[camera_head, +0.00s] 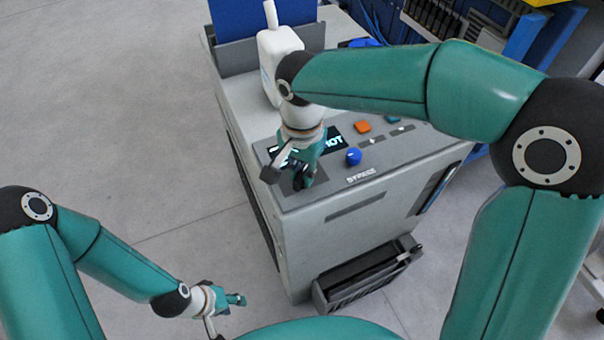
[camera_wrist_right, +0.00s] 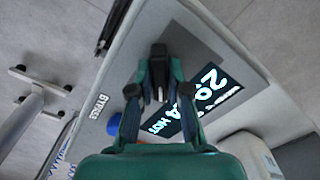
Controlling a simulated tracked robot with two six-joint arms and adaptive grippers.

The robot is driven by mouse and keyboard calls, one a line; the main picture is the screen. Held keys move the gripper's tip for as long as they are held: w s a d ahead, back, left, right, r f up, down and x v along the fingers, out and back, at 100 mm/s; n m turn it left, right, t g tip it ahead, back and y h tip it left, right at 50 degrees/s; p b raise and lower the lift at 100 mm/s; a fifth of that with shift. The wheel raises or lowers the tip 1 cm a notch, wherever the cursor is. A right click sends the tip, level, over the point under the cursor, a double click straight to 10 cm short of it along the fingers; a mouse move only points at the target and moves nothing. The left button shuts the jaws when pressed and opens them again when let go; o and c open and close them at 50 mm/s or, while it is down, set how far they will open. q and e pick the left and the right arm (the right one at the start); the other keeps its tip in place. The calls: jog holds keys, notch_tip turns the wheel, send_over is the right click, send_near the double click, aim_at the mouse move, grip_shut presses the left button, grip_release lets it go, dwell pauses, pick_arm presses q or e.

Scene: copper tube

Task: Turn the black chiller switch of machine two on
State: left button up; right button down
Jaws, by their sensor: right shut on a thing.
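The grey chiller machine (camera_head: 330,238) stands in the middle of the head view with its control panel on top. My right gripper (camera_head: 301,180) reaches down onto the panel's near left corner, and it also shows in the right wrist view (camera_wrist_right: 160,78). Its fingers are shut around the black switch (camera_wrist_right: 158,52), which they mostly cover. I cannot tell the switch's exact angle. A lit display (camera_wrist_right: 208,90) lies beside the fingers, partly hidden by the gripper. My left gripper (camera_head: 236,300) hangs low over the floor, away from the machine; its opening is unclear.
A blue knob (camera_head: 353,156) and an orange button (camera_head: 363,127) sit right of the gripper. A white jug (camera_head: 270,50) stands behind it on the machine. A dark tray (camera_head: 365,278) juts from the machine's front. The floor at left is clear.

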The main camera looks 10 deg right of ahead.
aim_at(302, 173)
jog(key=shift+m, duration=0.6)
jog(key=shift+w, duration=0.1)
jog(key=c, duration=1.1)
grip_release()
notch_tip(302, 173, up, 12)
